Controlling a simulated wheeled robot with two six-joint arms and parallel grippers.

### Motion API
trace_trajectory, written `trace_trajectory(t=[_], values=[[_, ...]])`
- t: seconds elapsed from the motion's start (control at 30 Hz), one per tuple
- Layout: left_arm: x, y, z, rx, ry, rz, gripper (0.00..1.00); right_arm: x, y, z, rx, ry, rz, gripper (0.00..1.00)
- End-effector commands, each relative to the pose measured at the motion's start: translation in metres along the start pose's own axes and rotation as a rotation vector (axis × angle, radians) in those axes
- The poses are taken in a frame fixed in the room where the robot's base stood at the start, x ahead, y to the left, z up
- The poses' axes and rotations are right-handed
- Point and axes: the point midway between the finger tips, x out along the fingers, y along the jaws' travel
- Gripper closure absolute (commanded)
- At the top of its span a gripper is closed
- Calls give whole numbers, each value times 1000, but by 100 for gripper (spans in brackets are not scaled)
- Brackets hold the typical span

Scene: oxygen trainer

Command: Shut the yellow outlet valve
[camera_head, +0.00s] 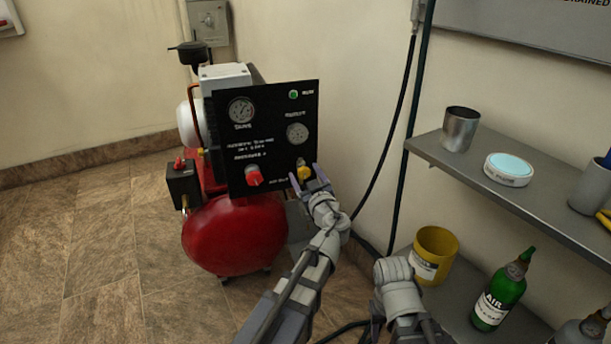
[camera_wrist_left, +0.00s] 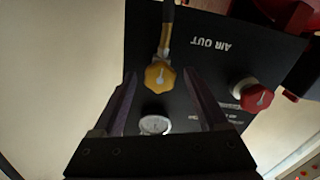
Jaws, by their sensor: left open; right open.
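The yellow outlet valve (camera_head: 304,173) is a knob at the lower right of the black compressor panel (camera_head: 275,115). In the left wrist view the yellow knob (camera_wrist_left: 159,75) has a pale pointer mark, and a stem or hose runs up from it beside the "AIR OUT" label. My left gripper (camera_head: 306,181) is open at the knob. In the left wrist view its two fingers (camera_wrist_left: 162,78) stand on either side of the knob, with gaps showing; I cannot tell how deep the knob sits between them. My right arm shows at the lower middle, but its gripper is not visible.
A red knob (camera_head: 254,176) sits left of the yellow one, above the red tank (camera_head: 236,233). Two gauges are higher on the panel. A black cable (camera_head: 393,130) hangs to the right. Shelves at right hold a metal cup (camera_head: 459,129), yellow cup (camera_head: 433,255) and green bottle (camera_head: 500,292).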

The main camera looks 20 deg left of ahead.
Motion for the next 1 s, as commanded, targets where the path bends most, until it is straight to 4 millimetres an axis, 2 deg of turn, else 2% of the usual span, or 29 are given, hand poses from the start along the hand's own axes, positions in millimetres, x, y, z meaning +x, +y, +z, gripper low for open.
trace_trajectory(t=[0.23,0.87,0.9,1.0], values=[[0,0,0,0,0,0,26,0,0,0,0,0,0,50],[0,0,0,0,0,0,97,0,0,0,0,0,0,50],[0,0,0,0,0,0,100,0,0,0,0,0,0,50],[0,0,0,0,0,0,100,0,0,0,0,0,0,50]])
